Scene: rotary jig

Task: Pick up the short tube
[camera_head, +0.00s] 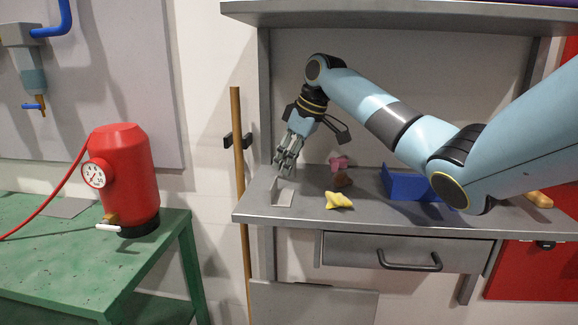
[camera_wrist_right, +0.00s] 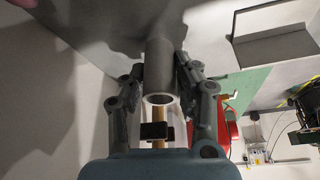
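The short tube (camera_wrist_right: 160,72) is a grey hollow cylinder, and its open end faces the camera in the right wrist view. My right gripper (camera_wrist_right: 161,62) has a finger close against each side of it and appears shut on it. In the head view the right gripper (camera_head: 287,163) points down over the left end of the grey shelf, just above an L-shaped metal bracket (camera_head: 284,192). The tube is hard to make out there among the fingers. Whether its far end touches the shelf is unclear. My left gripper is not in view.
On the grey shelf (camera_head: 300,216) are a yellow piece (camera_head: 338,200), a pink piece (camera_head: 340,163), a brown piece (camera_head: 342,180) and a blue block (camera_head: 408,186). A brown pole (camera_head: 237,150) stands left of the shelf. A red tank (camera_head: 128,180) stands on the green table (camera_head: 60,250).

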